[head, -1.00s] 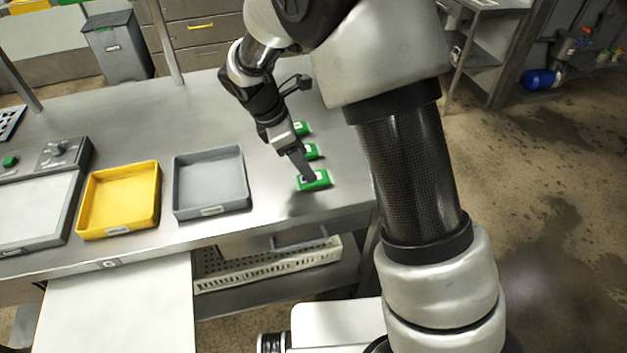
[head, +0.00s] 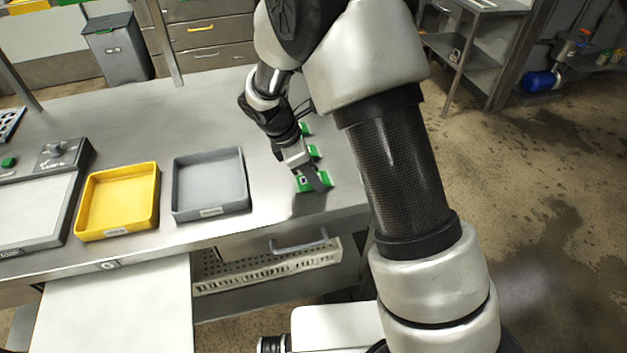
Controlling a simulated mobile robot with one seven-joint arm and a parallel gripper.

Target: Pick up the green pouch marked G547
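Three green pouches with white labels lie in a row on the steel table, near its right end. The nearest pouch (head: 302,183) is partly covered by my gripper (head: 319,184). The middle pouch (head: 314,151) and the far pouch (head: 305,129) are partly hidden behind my gripper and wrist. The markings are too small to read, so I cannot tell which pouch is G547. My gripper points down at the nearest pouch, with its fingers over or at it. I cannot tell whether the fingers are open or touch the pouch.
A grey tray (head: 246,178) and a yellow tray (head: 85,216) stand empty left of the pouches. A panel with a green button (head: 9,162) is at the far left. A perforated white basket (head: 215,285) sits under the table. The tabletop behind the trays is clear.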

